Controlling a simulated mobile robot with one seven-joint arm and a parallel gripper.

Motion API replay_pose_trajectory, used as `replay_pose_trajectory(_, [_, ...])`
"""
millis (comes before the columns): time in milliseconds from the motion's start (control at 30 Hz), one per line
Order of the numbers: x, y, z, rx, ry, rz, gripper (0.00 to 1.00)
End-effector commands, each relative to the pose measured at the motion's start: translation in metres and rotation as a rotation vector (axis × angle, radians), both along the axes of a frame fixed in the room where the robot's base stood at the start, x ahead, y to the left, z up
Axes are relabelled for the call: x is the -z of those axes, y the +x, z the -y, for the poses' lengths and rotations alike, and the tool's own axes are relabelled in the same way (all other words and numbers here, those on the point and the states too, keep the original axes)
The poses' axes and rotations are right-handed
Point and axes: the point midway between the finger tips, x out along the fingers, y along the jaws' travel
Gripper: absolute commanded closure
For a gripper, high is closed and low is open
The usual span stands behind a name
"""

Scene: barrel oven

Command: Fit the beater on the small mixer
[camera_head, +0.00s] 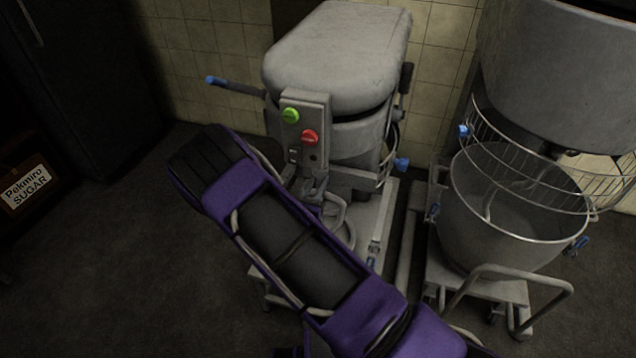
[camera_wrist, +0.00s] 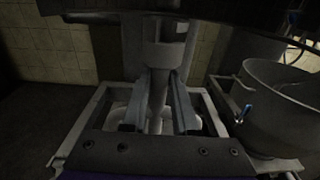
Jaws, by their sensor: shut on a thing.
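The small mixer (camera_head: 335,60) stands in the middle of the head view, a grey machine with a green and a red button on its front. In the wrist view, my gripper (camera_wrist: 157,78) is shut on a grey upright shaft, which I take to be the beater (camera_wrist: 157,94). The shaft's top is right under a grey cylinder of the mixer (camera_wrist: 165,54); I cannot tell whether it is inside it or only touching.
A larger mixer (camera_head: 560,55) with a wire guard (camera_head: 530,165) and a big metal bowl (camera_head: 500,235) stands close at the right. A blue-tipped lever (camera_head: 235,87) sticks out left of the small mixer. A sugar crate (camera_head: 25,190) is at the far left. The floor (camera_head: 110,260) at left is clear.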

Motion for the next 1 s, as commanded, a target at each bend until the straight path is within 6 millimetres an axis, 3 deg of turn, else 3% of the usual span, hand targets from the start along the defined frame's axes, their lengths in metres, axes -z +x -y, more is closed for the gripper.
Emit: replay_pose_trajectory(1000, [-0.024, 0.001, 0.0, 0.0, -0.001, 0.005, 1.0])
